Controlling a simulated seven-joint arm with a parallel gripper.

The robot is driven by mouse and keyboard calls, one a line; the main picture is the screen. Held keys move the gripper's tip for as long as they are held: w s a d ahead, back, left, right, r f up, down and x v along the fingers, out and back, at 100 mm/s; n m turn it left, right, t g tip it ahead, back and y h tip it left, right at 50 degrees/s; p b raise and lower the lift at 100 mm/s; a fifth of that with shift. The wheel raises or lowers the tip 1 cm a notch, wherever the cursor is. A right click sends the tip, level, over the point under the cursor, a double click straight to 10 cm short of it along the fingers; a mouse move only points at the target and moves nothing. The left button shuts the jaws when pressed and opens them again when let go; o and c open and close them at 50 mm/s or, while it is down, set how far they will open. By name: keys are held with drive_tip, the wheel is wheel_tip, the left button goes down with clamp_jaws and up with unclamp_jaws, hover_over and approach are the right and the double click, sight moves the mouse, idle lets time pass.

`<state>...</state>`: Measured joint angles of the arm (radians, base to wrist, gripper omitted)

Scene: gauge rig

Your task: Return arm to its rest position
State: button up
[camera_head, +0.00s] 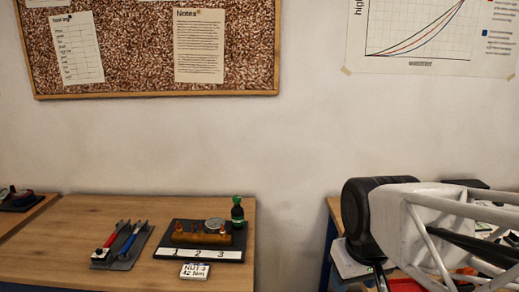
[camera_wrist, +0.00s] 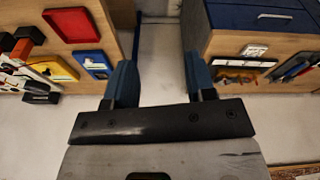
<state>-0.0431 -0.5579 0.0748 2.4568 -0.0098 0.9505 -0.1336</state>
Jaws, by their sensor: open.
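My gripper (camera_wrist: 160,82) shows in the wrist view with two blue fingers set wide apart and nothing between them. It points at the gap between two wooden benches, above the pale floor, and touches nothing that I can see. In the head view my white lattice arm with a black joint reaches in at the lower right, over the right bench (camera_head: 333,208). The gripper itself cannot be made out there.
A red tray (camera_wrist: 72,25) lies on the other bench. Free room lies between the benches.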

drive_tip(key=s, duration=0.1)
drive_tip(key=s+d+f+m, duration=0.1)
drive_tip(key=s, duration=0.1)
drive_tip(key=s+f+m, duration=0.1)
drive_tip(key=shift+s+d, duration=0.2)
drive_tip(key=shift+d, duration=0.15)
